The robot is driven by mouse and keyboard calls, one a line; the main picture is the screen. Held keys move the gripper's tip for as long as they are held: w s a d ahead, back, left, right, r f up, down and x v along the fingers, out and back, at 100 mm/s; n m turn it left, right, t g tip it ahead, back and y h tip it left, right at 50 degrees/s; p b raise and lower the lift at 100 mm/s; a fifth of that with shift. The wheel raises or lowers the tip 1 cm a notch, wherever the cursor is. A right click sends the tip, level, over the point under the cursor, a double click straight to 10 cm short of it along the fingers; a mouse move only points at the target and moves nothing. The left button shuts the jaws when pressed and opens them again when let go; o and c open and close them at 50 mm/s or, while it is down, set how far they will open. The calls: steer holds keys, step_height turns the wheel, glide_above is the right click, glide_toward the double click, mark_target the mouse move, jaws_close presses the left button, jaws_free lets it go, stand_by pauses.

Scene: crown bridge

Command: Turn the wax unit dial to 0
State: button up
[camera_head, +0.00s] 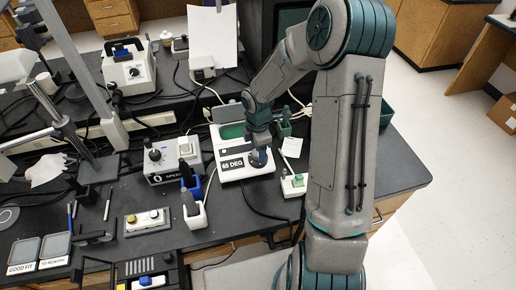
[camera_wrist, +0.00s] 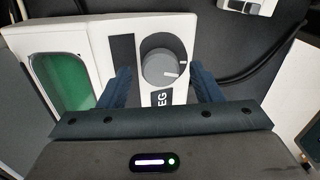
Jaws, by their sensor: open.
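The wax unit (camera_head: 230,148) is a white box with a green well, standing on the dark bench in the head view. Its front carries a "65 DEG" label (camera_head: 232,163). In the wrist view its grey round dial (camera_wrist: 164,68) shows a white pointer mark toward the right side. My gripper (camera_wrist: 160,85) is open, with one blue finger on each side of the dial. Whether the fingers touch the dial cannot be told. In the head view my gripper (camera_head: 259,160) is over the right part of the unit and hides most of the dial.
A control box with a "SPEED" dial (camera_head: 172,160) stands left of the wax unit. A small white box with a green button (camera_head: 293,185) is close on the right. Blue and white holders (camera_head: 194,208) stand in front. Cables run behind and beside the unit.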

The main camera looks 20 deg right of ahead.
step_height(320, 180, up, 13)
stand_by(0.3)
steer(key=shift+r, duration=0.1)
stand_by(0.4)
step_height(320, 180, down, 14)
steer(key=m, duration=1.8)
steer(key=shift+f+b, duration=0.2)
steer(key=shift+b, duration=0.1)
